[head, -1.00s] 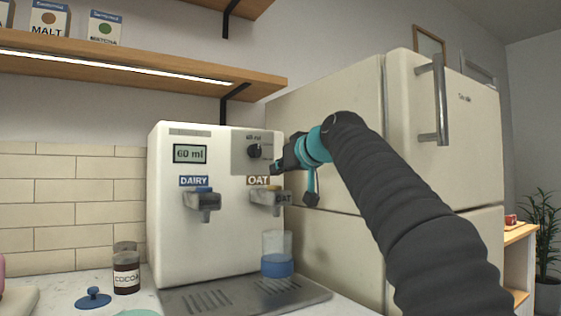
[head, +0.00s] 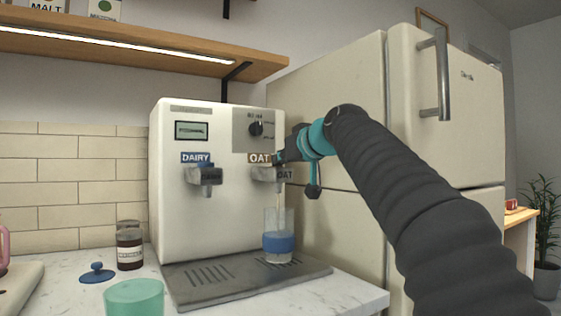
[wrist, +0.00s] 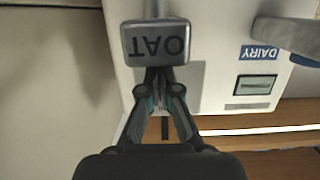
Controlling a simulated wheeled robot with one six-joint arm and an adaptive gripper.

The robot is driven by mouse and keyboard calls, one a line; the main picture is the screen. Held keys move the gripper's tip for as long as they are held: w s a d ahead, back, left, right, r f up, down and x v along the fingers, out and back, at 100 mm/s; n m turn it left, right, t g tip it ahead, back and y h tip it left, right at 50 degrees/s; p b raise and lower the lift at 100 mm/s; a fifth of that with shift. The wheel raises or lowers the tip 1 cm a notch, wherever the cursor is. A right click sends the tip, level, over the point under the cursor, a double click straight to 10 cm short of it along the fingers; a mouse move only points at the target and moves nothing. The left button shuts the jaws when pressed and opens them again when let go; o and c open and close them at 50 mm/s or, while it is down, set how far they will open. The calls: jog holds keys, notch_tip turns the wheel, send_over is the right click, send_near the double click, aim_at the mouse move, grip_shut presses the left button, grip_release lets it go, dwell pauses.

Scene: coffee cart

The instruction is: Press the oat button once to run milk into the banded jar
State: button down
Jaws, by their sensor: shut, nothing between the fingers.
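The white milk dispenser (head: 222,235) stands on the counter. Its OAT spout (head: 268,174) is on the right, under an OAT label; the OAT block (wrist: 156,44) fills the top middle of the wrist view. My gripper (head: 278,158) is shut and empty, its tips at the top of the OAT spout; the button there is hidden behind them. The clear jar with a blue band (head: 279,242) stands upright on the drip tray (head: 215,285) under that spout. A thin pale stream falls from the spout into it. The display (head: 191,131) shows small, unreadable content.
The DAIRY spout (head: 204,176) is to the left. A cocoa jar (head: 130,248), a blue lid (head: 97,273) and a green cup (head: 134,297) stand on the counter at left. The fridge (head: 330,120) rises close behind my arm. A shelf (head: 150,50) hangs above.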

jog(key=shift+w+f, duration=0.2)
jog(key=shift+f, duration=0.55)
jog(key=shift+r, duration=0.1)
notch_tip(320, 180, up, 3)
jog(key=p, duration=0.2)
jog(key=shift+p, duration=0.4)
jog(key=shift+s+d+r, duration=0.1)
jog(key=shift+s+r, duration=0.15)
jog(key=shift+r, duration=0.75)
jog(key=b+v, duration=0.1)
jog(key=v, duration=0.8)
jog(key=shift+s+d+r+b, duration=0.15)
jog(key=shift+s+r+b, duration=0.05)
jog(key=shift+s+b, duration=0.2)
